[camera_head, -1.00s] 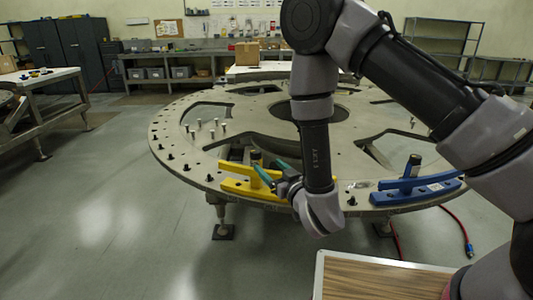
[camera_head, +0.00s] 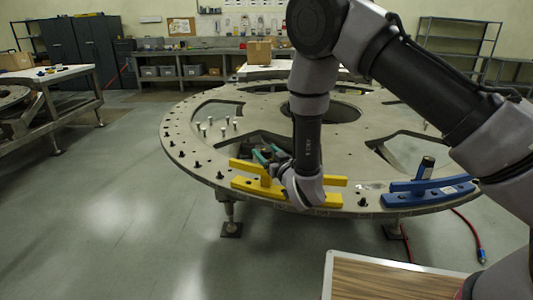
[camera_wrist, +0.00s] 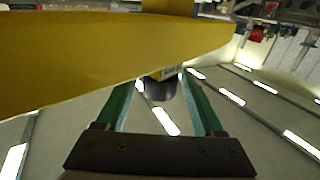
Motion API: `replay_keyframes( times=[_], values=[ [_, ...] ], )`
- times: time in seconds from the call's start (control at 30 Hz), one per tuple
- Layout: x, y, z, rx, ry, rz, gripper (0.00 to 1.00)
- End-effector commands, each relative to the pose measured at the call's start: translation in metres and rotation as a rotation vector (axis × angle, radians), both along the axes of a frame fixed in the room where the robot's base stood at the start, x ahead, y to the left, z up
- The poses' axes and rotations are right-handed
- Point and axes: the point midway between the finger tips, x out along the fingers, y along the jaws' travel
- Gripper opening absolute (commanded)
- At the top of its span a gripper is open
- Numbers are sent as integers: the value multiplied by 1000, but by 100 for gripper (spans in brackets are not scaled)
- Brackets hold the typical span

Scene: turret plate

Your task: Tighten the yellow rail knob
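The yellow rail (camera_head: 248,185) lies on the near rim of the round turret plate (camera_head: 185,150). It fills the top of the wrist view (camera_wrist: 90,55), which looks upside down. The dark round rail knob (camera_wrist: 162,91) stands out from the rail there, beside a small label. My gripper (camera_head: 266,154) is at the rail with green fingers. In the wrist view its fingers (camera_wrist: 158,92) are apart, one on each side of the knob, with narrow gaps showing. In the head view the knob is hard to make out among the fingers, and my wrist covers part of the rail.
A blue rail (camera_head: 428,193) with a dark knob sits to the right on the plate. Several upright bolts (camera_head: 222,127) stand on the plate at the left. A wood-topped surface (camera_head: 385,278) is in the near foreground. The floor at left is clear.

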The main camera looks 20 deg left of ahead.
Motion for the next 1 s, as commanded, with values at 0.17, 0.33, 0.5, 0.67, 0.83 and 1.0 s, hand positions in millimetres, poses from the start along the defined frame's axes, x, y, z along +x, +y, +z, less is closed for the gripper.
replay_keyframes(
  times=[0.17, 0.33, 0.5, 0.67, 0.83, 1.0],
  values=[
    [0, 0, 0, 0, 0, 0, 0],
    [-1, 1, 0, 2, 1, -19, 0],
    [-1, 2, 0, 4, 0, -144, 0],
    [-1, 2, 0, 3, -2, -284, 0],
    [0, 1, 0, 1, -1, -374, 0],
    [0, 0, 0, 1, 1, -394, 0]
  ],
)
